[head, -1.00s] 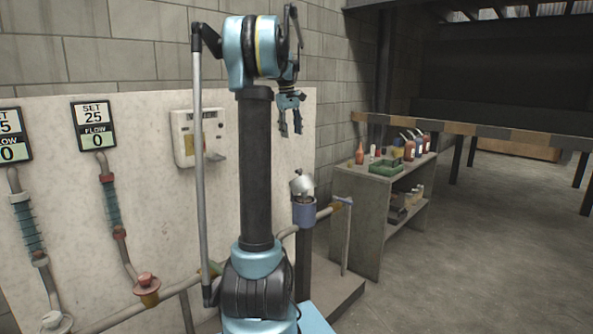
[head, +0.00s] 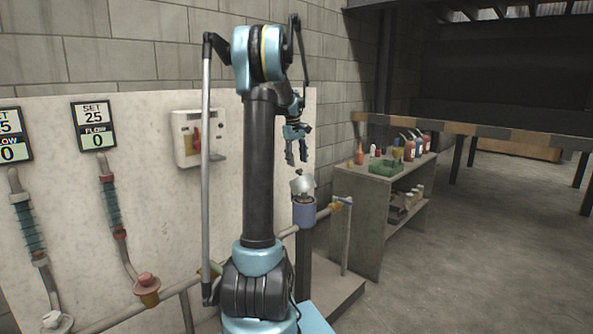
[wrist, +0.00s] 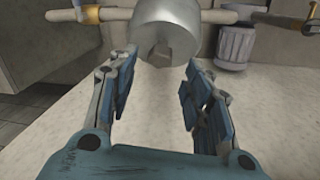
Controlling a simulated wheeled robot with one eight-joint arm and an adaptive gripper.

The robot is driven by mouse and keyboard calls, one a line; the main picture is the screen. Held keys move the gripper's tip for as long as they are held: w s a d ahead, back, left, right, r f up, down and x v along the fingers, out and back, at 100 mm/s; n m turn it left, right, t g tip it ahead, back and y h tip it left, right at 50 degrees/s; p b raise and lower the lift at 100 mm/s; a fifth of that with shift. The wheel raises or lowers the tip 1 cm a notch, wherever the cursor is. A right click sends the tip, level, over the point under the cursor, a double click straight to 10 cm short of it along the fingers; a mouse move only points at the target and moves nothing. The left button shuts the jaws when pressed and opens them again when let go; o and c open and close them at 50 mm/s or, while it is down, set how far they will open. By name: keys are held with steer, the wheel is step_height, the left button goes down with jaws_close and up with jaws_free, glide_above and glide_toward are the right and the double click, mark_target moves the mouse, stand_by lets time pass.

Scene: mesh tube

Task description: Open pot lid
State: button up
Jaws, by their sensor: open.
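A silver metal lid (head: 303,185) sits tilted on top of a blue pot (head: 304,214) on a pipe stand. My gripper (head: 297,160) points down just above the lid in the head view, its two fingers apart. In the wrist view a silver round piece that looks like the lid (wrist: 168,28) is beyond the open fingertips, with a small square tab on its lower side. My gripper (wrist: 158,72) holds nothing there. I cannot tell whether the fingers touch the lid.
Pipes (head: 325,211) run beside the pot, along the pale wall panel (head: 60,200). A shelf (head: 370,195) with bottles and a green tray (head: 385,168) stands to the right. The floor farther right is clear. A ribbed grey container (wrist: 236,46) shows in the wrist view.

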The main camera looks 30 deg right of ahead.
steer(key=shift+d+f, duration=0.15)
steer(key=shift+f, duration=0.95)
steer(key=shift+d+f, duration=0.15)
steer(key=shift+f, duration=0.9)
jaws_close()
